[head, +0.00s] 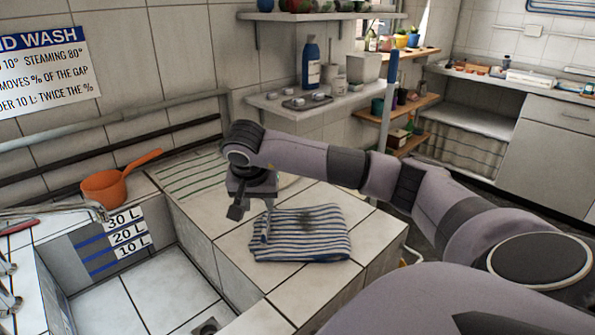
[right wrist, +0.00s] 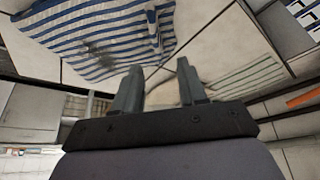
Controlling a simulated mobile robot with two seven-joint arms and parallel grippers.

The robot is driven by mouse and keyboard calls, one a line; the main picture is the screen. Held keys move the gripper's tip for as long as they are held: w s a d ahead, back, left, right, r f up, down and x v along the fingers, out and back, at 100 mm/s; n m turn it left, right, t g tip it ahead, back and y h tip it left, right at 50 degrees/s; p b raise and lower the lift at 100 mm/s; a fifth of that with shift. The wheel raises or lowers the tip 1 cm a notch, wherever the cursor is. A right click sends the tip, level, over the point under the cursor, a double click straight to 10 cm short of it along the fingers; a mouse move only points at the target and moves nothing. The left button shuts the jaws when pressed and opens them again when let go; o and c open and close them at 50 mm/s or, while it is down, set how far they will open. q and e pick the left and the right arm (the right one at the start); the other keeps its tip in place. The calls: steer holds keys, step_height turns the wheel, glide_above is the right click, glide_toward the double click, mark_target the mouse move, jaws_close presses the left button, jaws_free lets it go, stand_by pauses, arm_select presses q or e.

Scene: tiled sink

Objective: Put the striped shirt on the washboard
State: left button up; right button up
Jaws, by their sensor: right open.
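The striped shirt (head: 300,234), blue and white with a dark smudge, lies folded flat on the tiled counter beside the basin. It also shows at the upper left of the right wrist view (right wrist: 95,35). A pale area with green lines (head: 188,178), apparently the washboard, lies on the counter behind and left of the shirt; its lines also show in the right wrist view (right wrist: 245,82). My right gripper (head: 253,208) is open and empty, near the shirt's left back corner, pointing down. Its two fingers show apart in the wrist view (right wrist: 160,78). My left gripper is out of view.
The tiled basin (head: 140,290) with litre marks lies left of the counter. An orange dipper (head: 104,187) sits on its back ledge. A shelf (head: 310,102) with a blue bottle (head: 311,62) is behind my right arm. A blue-topped pole (head: 390,80) stands at the counter's back.

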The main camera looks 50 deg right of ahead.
mark_target(265, 216)
steer(key=shift+w+d+f, duration=0.1)
steer(key=shift+w+d, duration=0.15)
steer(key=shift+d, duration=0.1)
steer(key=p+x, duration=0.1)
steer(key=x, duration=0.5)
steer(key=shift+d+f, duration=0.35)
steer(key=shift+s, duration=0.1)
jaws_close()
